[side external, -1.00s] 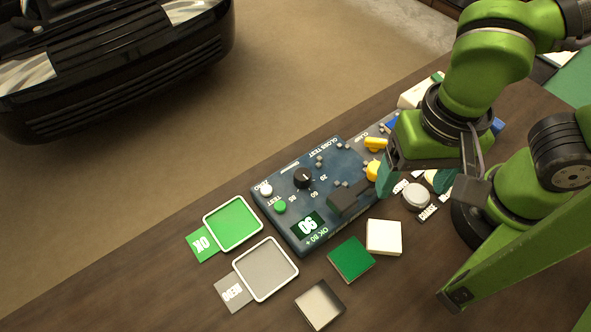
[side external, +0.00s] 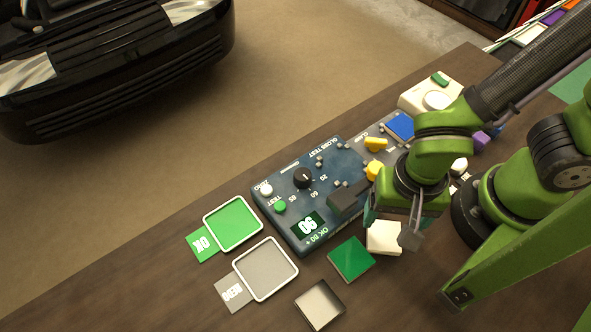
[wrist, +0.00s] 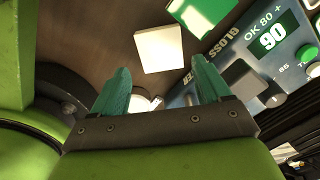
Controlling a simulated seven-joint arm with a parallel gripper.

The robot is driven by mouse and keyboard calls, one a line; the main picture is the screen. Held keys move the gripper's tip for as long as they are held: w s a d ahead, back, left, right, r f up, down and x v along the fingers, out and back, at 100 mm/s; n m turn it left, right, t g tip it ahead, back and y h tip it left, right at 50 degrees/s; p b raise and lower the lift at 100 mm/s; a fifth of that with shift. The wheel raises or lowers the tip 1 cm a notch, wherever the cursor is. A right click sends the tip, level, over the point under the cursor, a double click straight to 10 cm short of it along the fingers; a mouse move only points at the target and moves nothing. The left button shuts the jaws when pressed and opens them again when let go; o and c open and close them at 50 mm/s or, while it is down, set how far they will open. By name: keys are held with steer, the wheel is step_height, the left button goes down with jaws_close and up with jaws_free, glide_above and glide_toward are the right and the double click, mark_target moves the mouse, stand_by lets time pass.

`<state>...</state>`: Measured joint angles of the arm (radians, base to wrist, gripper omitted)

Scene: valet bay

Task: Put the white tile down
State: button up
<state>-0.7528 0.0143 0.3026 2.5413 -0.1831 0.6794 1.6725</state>
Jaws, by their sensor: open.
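The white tile (side external: 383,240) lies flat on the dark wooden bench, right of the green tile (side external: 351,260). My gripper (side external: 391,226) is over its far edge in the side view and hides part of it. In the wrist view the white tile (wrist: 158,48) lies beyond the two teal fingertips, with nothing between the fingers. My gripper (wrist: 164,74) is open and empty. I cannot tell its exact height above the tile.
The gloss tester (side external: 300,185) reads 90, beside my gripper. A blue tile (side external: 400,126) sits by the yellow clamps. A green OK tray (side external: 233,223) and a grey REDO tray (side external: 266,269) are empty. A dark-to-pale tile (side external: 319,304) lies near the front.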

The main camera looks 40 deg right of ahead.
mark_target(384, 233)
steer(key=shift+w+a+f, duration=0.1)
steer(key=shift+f, duration=2.4)
steer(key=c, duration=0.9)
